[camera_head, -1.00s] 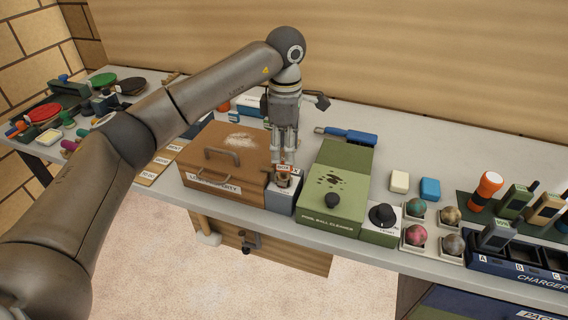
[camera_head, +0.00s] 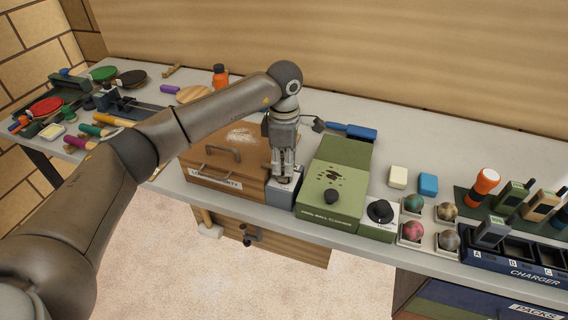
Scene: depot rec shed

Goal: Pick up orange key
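I cannot make out an orange key in the head view. My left gripper (camera_head: 284,174) points straight down over a small grey box (camera_head: 281,194) on the bench. Its fingers are at the top of that box and hide most of what is there. I cannot tell whether the fingers are open or shut, or whether they hold anything. My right gripper is not in view.
A brown lost-property box (camera_head: 215,180) stands close on the left of the grey box, and a green ball cleaner (camera_head: 337,180) close on the right. A blue-handled brush (camera_head: 360,132) lies behind. An orange bottle (camera_head: 220,75) stands at the back.

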